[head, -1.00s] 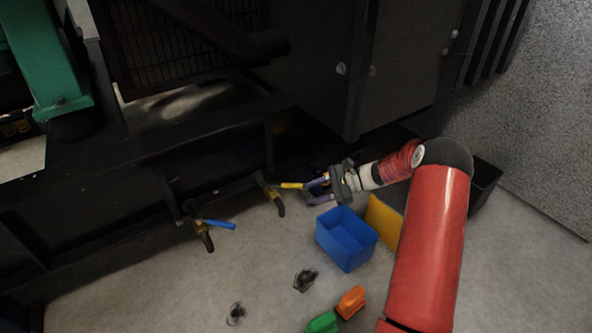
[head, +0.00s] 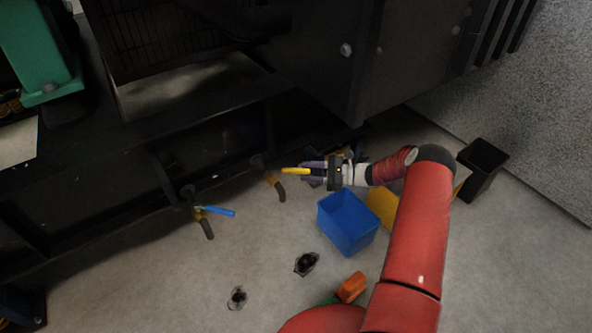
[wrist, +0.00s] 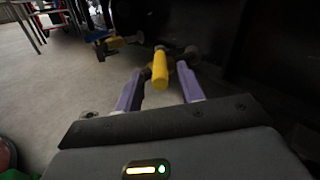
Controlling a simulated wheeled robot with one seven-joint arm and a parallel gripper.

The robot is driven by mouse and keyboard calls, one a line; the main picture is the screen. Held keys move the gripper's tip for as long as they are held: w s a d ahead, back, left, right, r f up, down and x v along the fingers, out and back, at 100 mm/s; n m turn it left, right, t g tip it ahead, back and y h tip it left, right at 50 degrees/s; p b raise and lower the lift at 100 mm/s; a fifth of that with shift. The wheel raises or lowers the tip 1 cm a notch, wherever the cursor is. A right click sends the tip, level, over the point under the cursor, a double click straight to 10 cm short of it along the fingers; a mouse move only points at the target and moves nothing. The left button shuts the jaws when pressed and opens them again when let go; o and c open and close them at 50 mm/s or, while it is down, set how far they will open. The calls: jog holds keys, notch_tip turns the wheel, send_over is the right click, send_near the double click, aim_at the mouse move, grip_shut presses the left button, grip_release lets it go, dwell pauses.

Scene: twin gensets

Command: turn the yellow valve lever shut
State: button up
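The yellow valve lever (head: 295,170) sticks out to the right from its brass valve (head: 268,174) on the dark genset base. In the wrist view the lever (wrist: 160,72) points toward the camera, between the two purple fingers. My gripper (head: 313,174) is at the lever's free end, coming from the right. In the wrist view my gripper (wrist: 160,88) is open, with a gap visible on each side of the lever. I cannot tell how far the lever's tip reaches between the fingers.
A second valve with a blue lever (head: 217,211) is to the left. A blue bin (head: 347,222) and a yellow bin (head: 381,207) stand on the floor below my gripper. A black bin (head: 483,168) stands at the right. An orange object (head: 351,287) lies in front.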

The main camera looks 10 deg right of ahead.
aim_at(288, 170)
jog(key=shift+x, duration=2.2)
jog(key=shift+s, duration=0.1)
grip_shut()
